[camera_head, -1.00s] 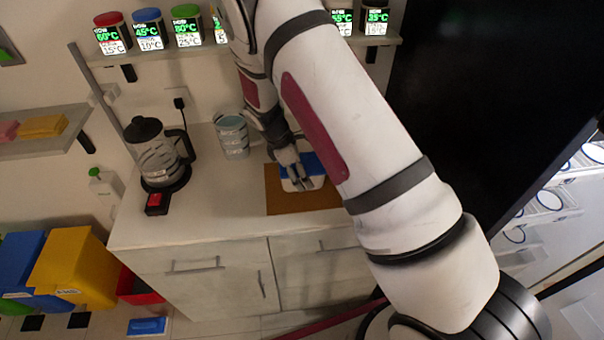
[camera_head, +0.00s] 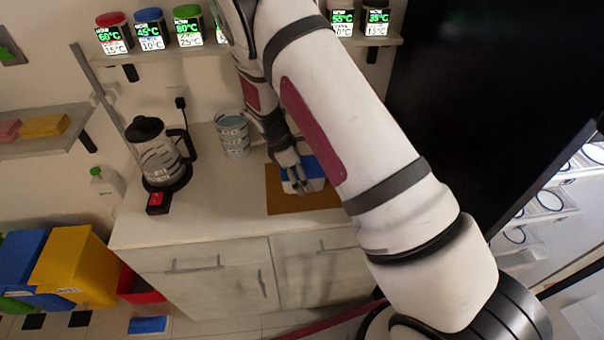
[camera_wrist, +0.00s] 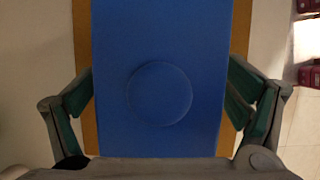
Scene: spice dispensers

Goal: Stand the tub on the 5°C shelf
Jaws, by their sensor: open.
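The tub (camera_head: 314,170) has a blue lid and a pale body and sits on a brown board (camera_head: 285,207) on the counter. My gripper (camera_head: 299,186) is over the tub and hides part of it. In the wrist view the blue lid (camera_wrist: 160,60), with a round raised disc, fills the middle. My gripper's open fingers (camera_wrist: 160,108) show on either side of the lid; I cannot tell whether they touch it. I can read no 5°C label on any shelf in view.
A glass kettle (camera_head: 162,160) and a striped container (camera_head: 233,138) stand left of the board. Labelled spice dispensers (camera_head: 150,33) line the wall shelf (camera_head: 165,54). White racks (camera_head: 552,203) show at the far right beside a large dark panel (camera_head: 470,80).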

